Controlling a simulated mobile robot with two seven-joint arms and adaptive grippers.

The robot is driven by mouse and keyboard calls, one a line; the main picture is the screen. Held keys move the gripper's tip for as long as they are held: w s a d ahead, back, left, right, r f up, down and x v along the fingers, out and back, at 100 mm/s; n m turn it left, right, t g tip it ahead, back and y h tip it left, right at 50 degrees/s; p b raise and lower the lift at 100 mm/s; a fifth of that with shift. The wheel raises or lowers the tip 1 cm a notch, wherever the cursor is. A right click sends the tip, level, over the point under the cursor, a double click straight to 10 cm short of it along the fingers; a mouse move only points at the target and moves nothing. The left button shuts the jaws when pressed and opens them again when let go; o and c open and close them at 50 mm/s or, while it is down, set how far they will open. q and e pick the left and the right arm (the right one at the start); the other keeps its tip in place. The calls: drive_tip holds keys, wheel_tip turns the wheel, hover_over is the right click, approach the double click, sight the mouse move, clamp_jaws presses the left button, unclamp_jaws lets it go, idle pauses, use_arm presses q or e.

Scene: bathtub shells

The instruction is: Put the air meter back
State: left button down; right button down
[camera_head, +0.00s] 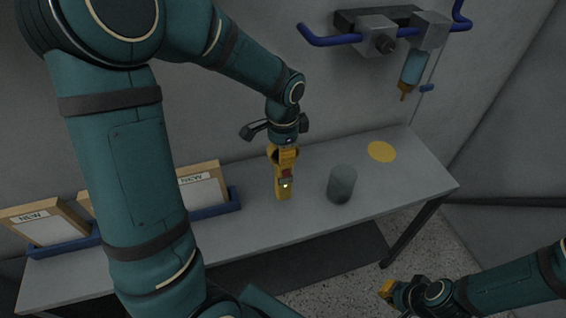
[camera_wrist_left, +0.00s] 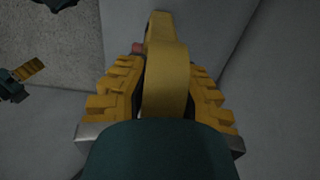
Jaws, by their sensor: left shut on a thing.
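The air meter (camera_head: 284,184) is a yellow handheld device with a dark and red face and a small lit spot. It hangs upright below my left gripper (camera_head: 284,153) over the middle of the grey table. My left gripper is shut on its upper part; in the left wrist view the yellow air meter (camera_wrist_left: 167,75) lies between the two ribbed yellow fingers. I cannot tell whether its lower end touches the table. My right gripper (camera_head: 388,291) is low at the front right, away from the table, and its opening is unclear.
A grey cylinder (camera_head: 342,184) stands right of the air meter. A flat yellow disc (camera_head: 382,151) marks the table's (camera_head: 420,176) bare right end. Blue holders with framed boards (camera_head: 203,187) stand at left. A blue-piped wall fixture (camera_head: 376,36) hangs above.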

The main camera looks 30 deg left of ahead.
use_arm(q)
drive_tip(key=shift+f, duration=1.55)
drive_tip(key=shift+f+b, duration=0.1)
drive_tip(key=shift+b, duration=0.25)
drive_tip(key=c, duration=1)
unclamp_jaws()
drive_tip(key=shift+o, duration=0.2)
drive_tip(key=shift+r, duration=0.3)
wheel_tip(320, 180, up, 12)
drive_tip(key=shift+f+p, duration=0.15)
drive_tip(key=shift+p, duration=1.1)
